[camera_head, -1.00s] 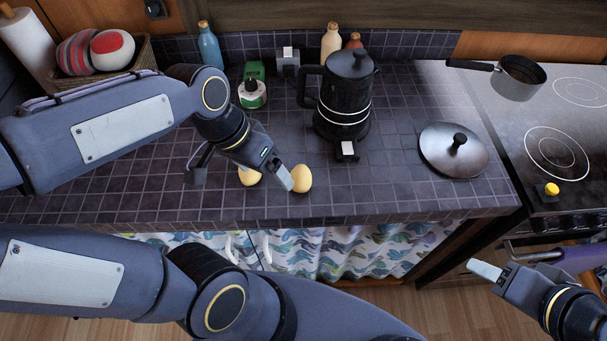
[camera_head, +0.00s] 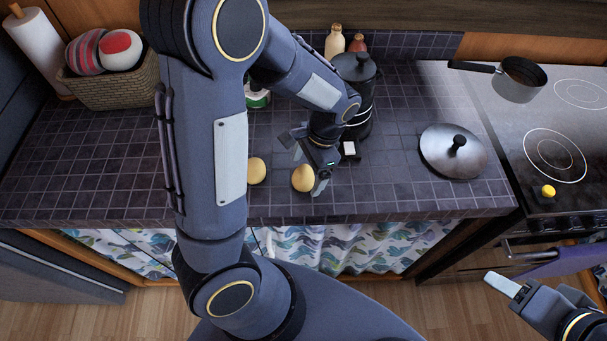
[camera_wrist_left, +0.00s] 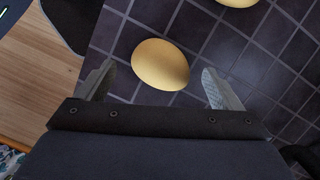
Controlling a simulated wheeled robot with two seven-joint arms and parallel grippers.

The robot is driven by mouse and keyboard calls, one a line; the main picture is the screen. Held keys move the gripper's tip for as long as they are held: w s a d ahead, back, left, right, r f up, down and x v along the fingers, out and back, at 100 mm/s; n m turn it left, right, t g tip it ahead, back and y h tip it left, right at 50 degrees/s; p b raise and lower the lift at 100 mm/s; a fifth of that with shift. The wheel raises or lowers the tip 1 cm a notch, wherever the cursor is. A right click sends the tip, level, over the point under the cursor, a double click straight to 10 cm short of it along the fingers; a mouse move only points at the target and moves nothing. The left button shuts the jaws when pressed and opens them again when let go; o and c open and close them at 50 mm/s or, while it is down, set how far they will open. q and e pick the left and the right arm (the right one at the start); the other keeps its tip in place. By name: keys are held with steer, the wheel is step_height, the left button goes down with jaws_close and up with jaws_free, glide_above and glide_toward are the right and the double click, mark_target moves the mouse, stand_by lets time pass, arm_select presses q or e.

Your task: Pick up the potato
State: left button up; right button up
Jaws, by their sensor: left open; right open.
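Two yellow-tan potatoes lie on the dark tiled counter. The nearer-right potato (camera_head: 303,179) is by my left gripper, and the other potato (camera_head: 257,171) is to its left, beside my left arm. My left gripper (camera_head: 305,162) is open, low over the counter. In the left wrist view one potato (camera_wrist_left: 160,65) lies in the gap between the open fingers, with no clear contact visible. The other potato (camera_wrist_left: 238,2) shows cut off at the top edge. My right gripper (camera_head: 503,286) is open at the lower right, away from the counter.
A black coffee pot (camera_head: 357,85) stands just behind my left gripper. A basket (camera_head: 110,88) stands at the left. The counter's front edge is close to the potatoes.

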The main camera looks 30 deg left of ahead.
arm_select(q)
steer(key=shift+x, duration=0.95)
steer(key=shift+c, duration=0.2)
steer(key=c, duration=1.1)
steer(key=shift+r, duration=0.15)
